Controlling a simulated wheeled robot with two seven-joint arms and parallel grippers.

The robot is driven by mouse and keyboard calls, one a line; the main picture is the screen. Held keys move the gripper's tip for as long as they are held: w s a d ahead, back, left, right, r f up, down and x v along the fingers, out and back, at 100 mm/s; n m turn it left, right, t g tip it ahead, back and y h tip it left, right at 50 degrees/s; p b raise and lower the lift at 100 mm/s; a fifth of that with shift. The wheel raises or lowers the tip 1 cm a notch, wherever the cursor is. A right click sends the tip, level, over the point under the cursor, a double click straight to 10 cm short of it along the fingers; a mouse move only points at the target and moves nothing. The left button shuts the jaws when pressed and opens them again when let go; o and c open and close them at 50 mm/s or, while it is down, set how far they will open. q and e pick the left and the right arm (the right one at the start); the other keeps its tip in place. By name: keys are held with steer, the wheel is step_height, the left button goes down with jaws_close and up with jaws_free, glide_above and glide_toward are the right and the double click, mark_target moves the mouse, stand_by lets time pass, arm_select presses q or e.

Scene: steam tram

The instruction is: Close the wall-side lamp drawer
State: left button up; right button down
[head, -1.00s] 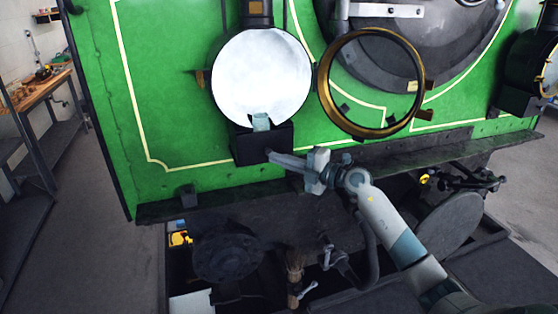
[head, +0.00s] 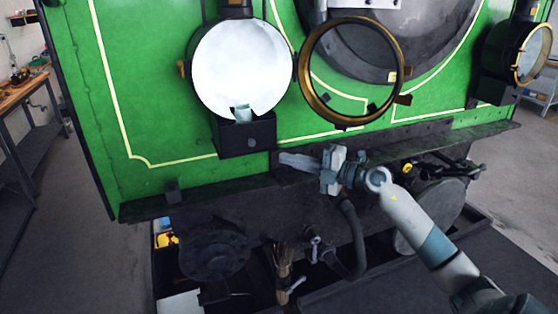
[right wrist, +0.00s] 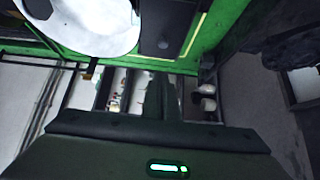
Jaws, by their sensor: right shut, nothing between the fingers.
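The wall-side lamp (head: 242,70) is a round white reflector on the green front, with its gold-rimmed glass door (head: 398,48) swung open to the right. Below it is the black lamp drawer (head: 232,143), its front facing me with a small knob. I cannot tell whether it is fully flush. In the right wrist view the dark drawer (right wrist: 160,20) is near the top, beside the white reflector (right wrist: 95,28). My right gripper (head: 284,159) is shut and empty, just right of and slightly below the drawer front, apart from it. My left gripper is not in view.
A dark ledge (head: 150,207) runs along the bottom of the green front. A hose (head: 354,240) hangs below my right gripper. A second lamp (head: 530,55) is at the far right. A workbench (head: 18,90) stands at the left wall.

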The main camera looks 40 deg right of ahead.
steer(key=shift+v, duration=0.9)
steer(key=shift+f, duration=0.1)
